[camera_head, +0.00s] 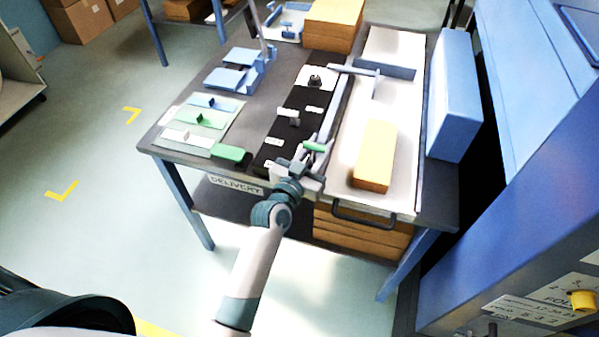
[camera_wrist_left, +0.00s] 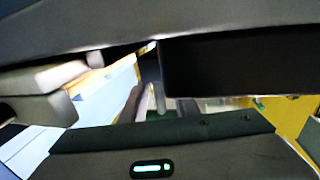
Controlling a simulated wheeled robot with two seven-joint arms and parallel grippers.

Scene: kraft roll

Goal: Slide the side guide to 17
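No scale numbers are readable. My left gripper (camera_head: 305,161) is at the rail's near end, beside a small green piece (camera_head: 315,147). Whether it touches that piece is unclear. The left wrist view is filled by dark close parts, and the finger gap is unclear. My right gripper is out of view.
A tan block (camera_head: 373,157) lies in the tray and a bigger one (camera_head: 332,24) stands at the back. A blue box (camera_head: 454,95) stands at the right. A black strip (camera_head: 290,118) with knobs lies left of the rail. Blue stands and green pieces occupy the left side.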

